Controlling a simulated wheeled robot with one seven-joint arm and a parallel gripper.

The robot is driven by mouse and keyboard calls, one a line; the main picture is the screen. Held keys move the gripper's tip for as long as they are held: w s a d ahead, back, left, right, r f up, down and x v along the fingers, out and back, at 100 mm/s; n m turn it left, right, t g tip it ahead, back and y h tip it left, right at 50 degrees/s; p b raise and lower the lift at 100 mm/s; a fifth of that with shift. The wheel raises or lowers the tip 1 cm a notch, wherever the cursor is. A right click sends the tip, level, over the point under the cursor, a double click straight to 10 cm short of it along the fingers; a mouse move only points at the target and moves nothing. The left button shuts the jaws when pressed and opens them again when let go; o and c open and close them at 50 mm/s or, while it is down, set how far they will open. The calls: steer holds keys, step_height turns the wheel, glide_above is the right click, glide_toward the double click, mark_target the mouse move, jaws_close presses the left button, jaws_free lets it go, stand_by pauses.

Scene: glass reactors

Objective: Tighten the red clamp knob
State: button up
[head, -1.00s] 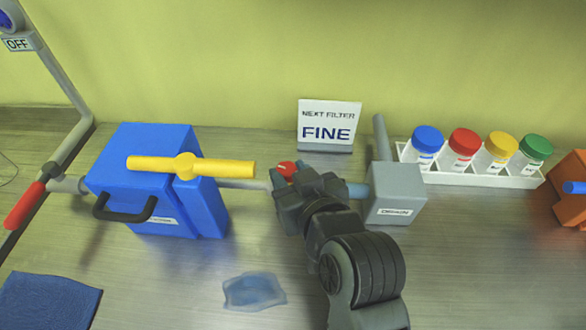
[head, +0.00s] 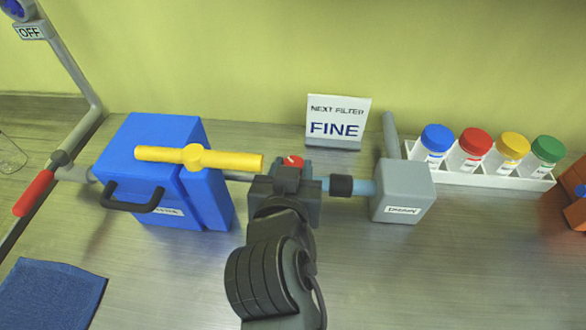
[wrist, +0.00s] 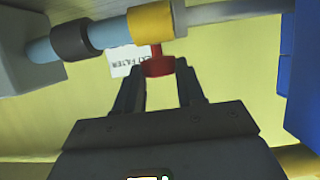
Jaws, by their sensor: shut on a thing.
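The red clamp knob (head: 293,161) sits on the pipe between the blue box and the grey drain box, with a pale mark on its top. My gripper (head: 291,172) reaches it from the front and hides most of it in the head view. In the wrist view the red knob (wrist: 158,63) is between the tips of my two fingers (wrist: 160,78), which are shut on it. A yellow ring (wrist: 151,22) is on the pipe beside the knob in the wrist view.
The blue box (head: 150,140) with a yellow bar handle (head: 196,157) stands close left of my gripper. The grey drain box (head: 403,190) is at the right. A sign reading FINE (head: 337,121) and a rack of capped jars (head: 480,176) stand behind. A blue cloth (head: 48,292) lies front left.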

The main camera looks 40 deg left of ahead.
stand_by(0.3)
steer(key=o, duration=1)
steer(key=shift+o, duration=0.2)
steer(key=b+v, duration=0.1)
steer(key=v, duration=0.6)
steer(key=shift+s+d, duration=0.25)
steer(key=shift+s, duration=0.1)
steer(key=shift+r, duration=0.1)
